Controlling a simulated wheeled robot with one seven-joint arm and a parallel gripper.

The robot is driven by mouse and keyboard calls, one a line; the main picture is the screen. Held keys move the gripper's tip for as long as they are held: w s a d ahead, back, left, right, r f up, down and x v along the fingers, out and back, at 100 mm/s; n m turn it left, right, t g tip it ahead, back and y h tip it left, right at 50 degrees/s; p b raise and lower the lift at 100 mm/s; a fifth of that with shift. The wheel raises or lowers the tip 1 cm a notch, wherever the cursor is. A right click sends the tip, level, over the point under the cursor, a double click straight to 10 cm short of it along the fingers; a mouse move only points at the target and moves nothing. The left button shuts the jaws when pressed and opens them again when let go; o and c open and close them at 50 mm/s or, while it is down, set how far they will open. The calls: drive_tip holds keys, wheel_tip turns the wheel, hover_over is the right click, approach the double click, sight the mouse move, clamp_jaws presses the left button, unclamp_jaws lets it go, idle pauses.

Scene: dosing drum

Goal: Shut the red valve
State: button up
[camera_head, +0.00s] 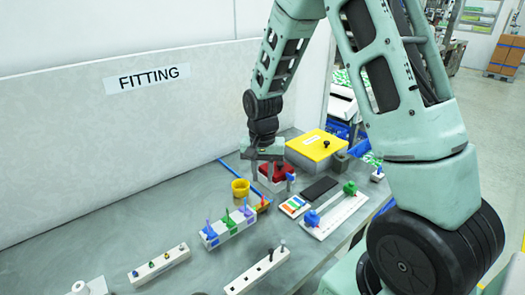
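A red valve-like part (277,173) sits on a pale block on the bench, left of the yellow-topped box. A small blue piece stands at its right side. My gripper (263,172) points down at the red part's left edge, in front of or over it. The fingers are small and dark here, so I cannot tell whether they are apart, or whether they touch the red part. My gripper hides some of the red part, and its handle position is unclear.
A yellow cup (240,188) and a blue rod lie left. A rack with coloured pieces (229,228), a white tray with blue and green parts (334,213) and a dark pad (319,189) are nearer.

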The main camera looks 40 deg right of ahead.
wheel_tip(320, 180, up, 9)
drive_tip(key=shift+f+b, duration=0.2)
drive_tip(key=shift+b, duration=0.1)
